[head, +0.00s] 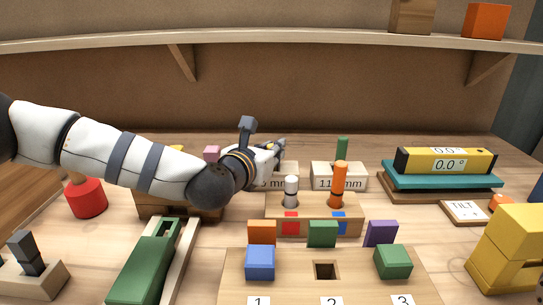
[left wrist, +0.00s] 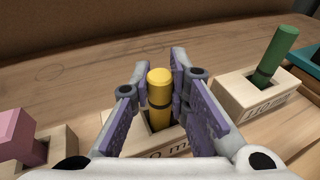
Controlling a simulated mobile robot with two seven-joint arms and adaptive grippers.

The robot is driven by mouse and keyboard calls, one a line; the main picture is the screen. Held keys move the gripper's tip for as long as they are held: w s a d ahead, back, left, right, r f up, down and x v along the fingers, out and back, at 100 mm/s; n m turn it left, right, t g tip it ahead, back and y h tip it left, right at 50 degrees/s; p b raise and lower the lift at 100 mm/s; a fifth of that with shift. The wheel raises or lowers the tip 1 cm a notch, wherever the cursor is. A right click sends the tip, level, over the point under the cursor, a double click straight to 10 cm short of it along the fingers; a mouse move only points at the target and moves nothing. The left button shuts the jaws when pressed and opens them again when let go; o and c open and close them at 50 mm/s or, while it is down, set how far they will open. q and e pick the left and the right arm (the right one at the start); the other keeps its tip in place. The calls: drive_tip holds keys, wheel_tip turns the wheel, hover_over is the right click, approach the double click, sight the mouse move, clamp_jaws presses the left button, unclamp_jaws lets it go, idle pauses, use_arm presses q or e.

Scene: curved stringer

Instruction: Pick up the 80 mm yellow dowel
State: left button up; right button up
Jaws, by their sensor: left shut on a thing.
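The yellow dowel (left wrist: 159,88), with a dark band around it, stands upright between the fingers of my left gripper (left wrist: 164,105) in the left wrist view. The gripper is shut on it. Its lower end is at the socket of a wooden block (left wrist: 178,146) with a partly hidden "0 mm" label. In the head view my left gripper (head: 281,147) is above that block (head: 287,174), and the dowel is hidden there by the gripper.
A green dowel (head: 342,149) stands in the 110 mm block (head: 338,178) to the right; a pink piece (left wrist: 30,133) is to the left. A white peg (head: 291,190) and an orange peg (head: 339,182) stand in front. A shelf (head: 290,40) runs overhead at the back.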

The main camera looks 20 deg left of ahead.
use_arm(q)
wheel_tip(320, 180, up, 27)
drive_tip(key=p, duration=0.2)
drive_tip(key=shift+p, duration=0.4)
use_arm(e)
drive_tip(key=shift+t, duration=0.9)
drive_tip(key=shift+w+r, duration=1.9)
drive_tip(key=shift+w, duration=0.1)
use_arm(q)
drive_tip(key=shift+f, duration=0.1)
